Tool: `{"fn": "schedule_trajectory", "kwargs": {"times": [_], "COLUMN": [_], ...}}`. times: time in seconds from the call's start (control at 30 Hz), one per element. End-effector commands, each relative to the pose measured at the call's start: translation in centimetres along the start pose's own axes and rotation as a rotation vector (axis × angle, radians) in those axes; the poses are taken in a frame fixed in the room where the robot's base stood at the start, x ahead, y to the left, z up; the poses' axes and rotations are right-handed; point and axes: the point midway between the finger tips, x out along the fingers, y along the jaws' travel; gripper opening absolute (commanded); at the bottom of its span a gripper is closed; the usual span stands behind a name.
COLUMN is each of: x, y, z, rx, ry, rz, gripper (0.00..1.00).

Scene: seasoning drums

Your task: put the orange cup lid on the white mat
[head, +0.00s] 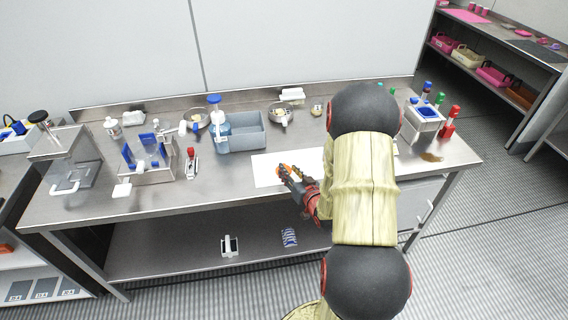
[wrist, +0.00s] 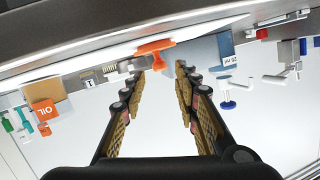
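The orange cup lid (head: 283,168) is small and bright orange. In the head view it shows at the tips of my gripper (head: 289,174), over the white mat (head: 263,172). In the wrist view, which looks upside down, the orange lid (wrist: 155,48) appears against a pale strip that seems to be the mat. It lies just beyond the fingertips of my gripper (wrist: 162,66). My arm covers the right part of the mat.
A grey bin (head: 248,136) and a blue-capped bottle (head: 216,120) stand behind the mat. A red-topped bottle (head: 191,163) and a rack (head: 148,165) stand to the left. The front table edge runs close below the mat.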

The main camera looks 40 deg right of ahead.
Motion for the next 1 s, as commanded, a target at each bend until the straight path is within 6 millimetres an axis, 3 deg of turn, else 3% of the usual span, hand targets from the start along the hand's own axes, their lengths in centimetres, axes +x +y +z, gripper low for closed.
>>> {"fn": "schedule_trajectory", "kwargs": {"times": [0.17, 0.33, 0.5, 0.63, 0.77, 0.87, 1.0], "x": [-1.9, -1.9, -1.5, -3.3, -7.1, -11.3, -18.7], "y": [0.0, -1.1, -5.3, -9.7, -14.3, -17.8, -22.4], "z": [0.0, -1.2, -4.7, -7.7, -9.9, -10.9, -11.3], "rx": [0.001, -0.038, -0.154, -0.235, -0.288, -0.316, -0.346], "ry": [-0.001, -0.029, -0.145, -0.255, -0.363, -0.45, -0.578], "rz": [0.001, 0.003, 0.029, 0.055, 0.065, 0.055, 0.01], "gripper": [0.31, 0.31, 0.31, 0.31, 0.31, 0.31, 0.31]}}
